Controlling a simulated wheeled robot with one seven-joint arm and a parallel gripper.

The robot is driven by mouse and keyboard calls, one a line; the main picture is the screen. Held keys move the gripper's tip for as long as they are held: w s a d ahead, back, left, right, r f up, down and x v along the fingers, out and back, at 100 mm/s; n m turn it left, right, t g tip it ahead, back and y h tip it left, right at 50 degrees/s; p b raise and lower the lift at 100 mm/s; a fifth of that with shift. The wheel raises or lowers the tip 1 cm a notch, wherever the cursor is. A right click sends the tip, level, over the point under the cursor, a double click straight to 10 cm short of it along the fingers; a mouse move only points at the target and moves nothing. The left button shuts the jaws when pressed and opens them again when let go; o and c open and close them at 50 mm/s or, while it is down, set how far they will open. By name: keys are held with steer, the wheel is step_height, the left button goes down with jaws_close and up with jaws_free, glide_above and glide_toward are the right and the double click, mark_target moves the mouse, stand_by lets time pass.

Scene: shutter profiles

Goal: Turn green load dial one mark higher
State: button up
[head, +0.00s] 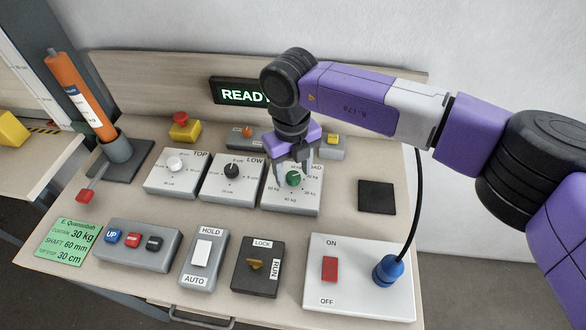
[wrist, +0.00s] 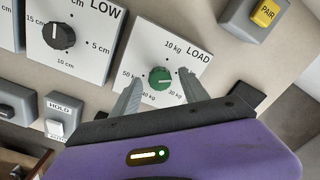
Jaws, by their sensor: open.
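The green load dial (head: 293,178) sits on the white LOAD plate (head: 290,201), with kg marks around it. In the wrist view the green dial (wrist: 160,78) shows in the middle, with 10 kg above it, 50 kg to its left and 40 kg and 30 kg below. A finger hides the mark on its right. A short pale line shows on the dial, too small to read surely. My gripper (head: 295,171) is open above the plate, and in the wrist view its fingers (wrist: 160,76) stand on both sides of the dial. I cannot tell whether they touch it.
The LOW dial box (head: 231,190) and TOP dial box (head: 176,184) stand to the left. A box with a yellow PAIR button (wrist: 264,13) is behind right. A switch plate (head: 345,295) with a blue plug and black cable is in front. The READY display (head: 240,94) is lit.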

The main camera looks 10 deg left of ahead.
steer(key=shift+f, duration=0.25)
steer(key=shift+c, duration=0.2)
jaws_close()
steer(key=shift+r+m, duration=0.1)
steer(key=shift+m, duration=0.3)
steer(key=m+p, duration=0.2)
steer(key=m, duration=0.3)
steer(key=shift+r+m, duration=0.1)
steer(key=shift+m, duration=0.2)
steer(key=m+p, duration=0.3)
steer(key=m, duration=0.2)
steer(key=shift+w, duration=0.1)
steer(key=shift+m, duration=0.3)
